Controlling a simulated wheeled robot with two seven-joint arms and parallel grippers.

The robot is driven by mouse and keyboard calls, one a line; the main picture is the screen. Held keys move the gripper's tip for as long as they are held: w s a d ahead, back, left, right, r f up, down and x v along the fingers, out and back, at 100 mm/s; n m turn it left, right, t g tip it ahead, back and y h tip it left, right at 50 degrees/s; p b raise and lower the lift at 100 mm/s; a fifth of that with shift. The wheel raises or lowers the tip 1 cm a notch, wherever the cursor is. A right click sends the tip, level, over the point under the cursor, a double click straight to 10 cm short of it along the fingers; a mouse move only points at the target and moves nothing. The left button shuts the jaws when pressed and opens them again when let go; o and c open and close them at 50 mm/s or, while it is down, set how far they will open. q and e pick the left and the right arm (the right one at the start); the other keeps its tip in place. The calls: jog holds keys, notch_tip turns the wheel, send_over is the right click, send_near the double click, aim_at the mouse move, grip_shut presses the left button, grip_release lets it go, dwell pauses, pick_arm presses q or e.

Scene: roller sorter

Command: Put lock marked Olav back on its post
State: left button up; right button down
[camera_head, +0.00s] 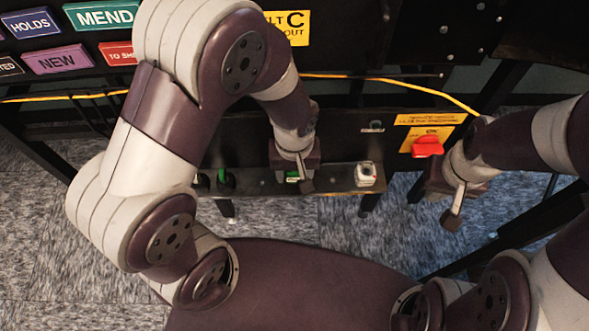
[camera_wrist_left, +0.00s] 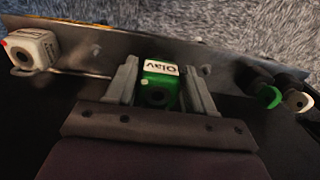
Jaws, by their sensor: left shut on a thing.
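My left gripper (camera_head: 304,184) is shut on a small green lock. In the left wrist view the gripper (camera_wrist_left: 162,75) has one finger on each side of the green lock (camera_wrist_left: 157,88), whose white label reads "Olav". In the head view only a sliver of the green lock (camera_head: 292,177) shows beside the gripper. The lock is at the metal ledge (camera_head: 335,180); whether it touches the ledge or a post is hidden. My right gripper (camera_head: 453,212) is away to the right, below the red handle; its finger gap is not clear.
A white lock (camera_head: 366,174) sits at the ledge's right end and shows at left in the left wrist view (camera_wrist_left: 32,50). Black pieces with a green ring (camera_wrist_left: 268,96) and a white ring (camera_wrist_left: 298,100) lie on the other side. A red handle (camera_head: 428,147) is on the panel.

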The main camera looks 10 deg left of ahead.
pick_arm(q)
jog(key=shift+f, duration=0.1)
dwell(0.4)
jog(key=shift+f+b, duration=0.75)
jog(key=shift+f, duration=0.7)
jog(key=shift+f, duration=0.15)
jog(key=o, duration=1.2)
notch_tip(320, 180, up, 13)
jog(key=p, duration=0.4)
jog(key=shift+f, duration=0.15)
jog(key=shift+s, duration=0.1)
